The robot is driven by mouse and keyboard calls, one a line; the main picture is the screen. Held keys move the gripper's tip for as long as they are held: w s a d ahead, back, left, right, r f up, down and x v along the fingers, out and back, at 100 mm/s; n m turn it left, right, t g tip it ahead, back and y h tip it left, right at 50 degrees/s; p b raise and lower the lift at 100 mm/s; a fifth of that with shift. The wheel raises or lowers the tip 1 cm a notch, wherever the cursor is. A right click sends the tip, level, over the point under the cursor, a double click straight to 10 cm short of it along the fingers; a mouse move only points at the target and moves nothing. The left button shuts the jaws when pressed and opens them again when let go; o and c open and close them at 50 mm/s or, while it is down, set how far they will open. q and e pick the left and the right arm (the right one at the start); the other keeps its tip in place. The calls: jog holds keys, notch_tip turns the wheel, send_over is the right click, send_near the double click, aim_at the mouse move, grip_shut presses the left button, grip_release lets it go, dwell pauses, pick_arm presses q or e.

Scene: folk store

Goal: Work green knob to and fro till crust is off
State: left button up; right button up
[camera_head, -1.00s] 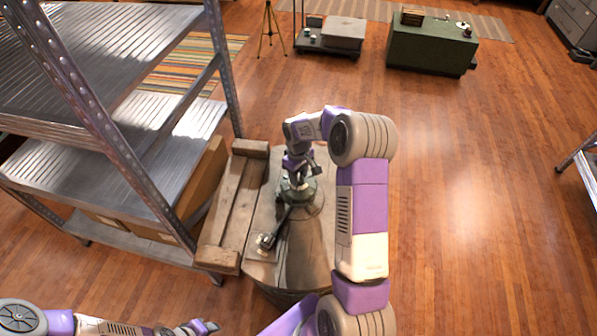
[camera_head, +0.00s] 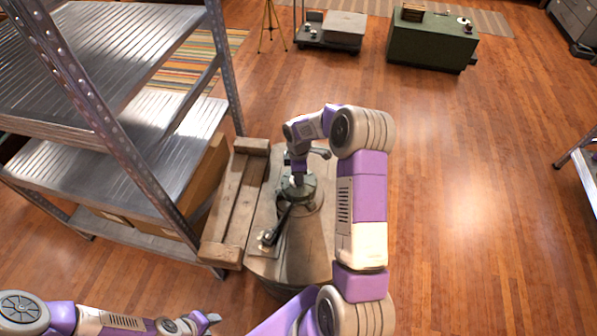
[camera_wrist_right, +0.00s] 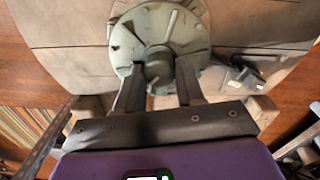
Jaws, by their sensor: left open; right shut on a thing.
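A round grey-green fitting (camera_head: 298,187) stands on a round wooden top (camera_head: 312,245). In the right wrist view its disc (camera_wrist_right: 130,50) has pale raised marks; I cannot tell whether any is crust. A darker knob (camera_wrist_right: 158,64) rises from the disc's middle. My right gripper (camera_wrist_right: 160,84) is shut on this knob, one finger on each side. In the head view the right gripper (camera_head: 298,168) comes down on the fitting from above, and the wrist partly hides the knob. My left gripper (camera_head: 211,320) is open and empty at the lower left, away from the fitting.
A small dark device (camera_head: 269,238) lies on the wooden top, near the fitting. A wooden bench-like piece (camera_head: 232,215) stands close on the left, beside a metal shelf rack (camera_head: 150,125).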

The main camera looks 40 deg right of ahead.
jog(key=shift+n, duration=0.4)
jog(key=o, duration=1)
jog(key=shift+o, duration=0.2)
jog(key=shift+r+p, duration=0.65)
jog(key=shift+r, duration=3.15)
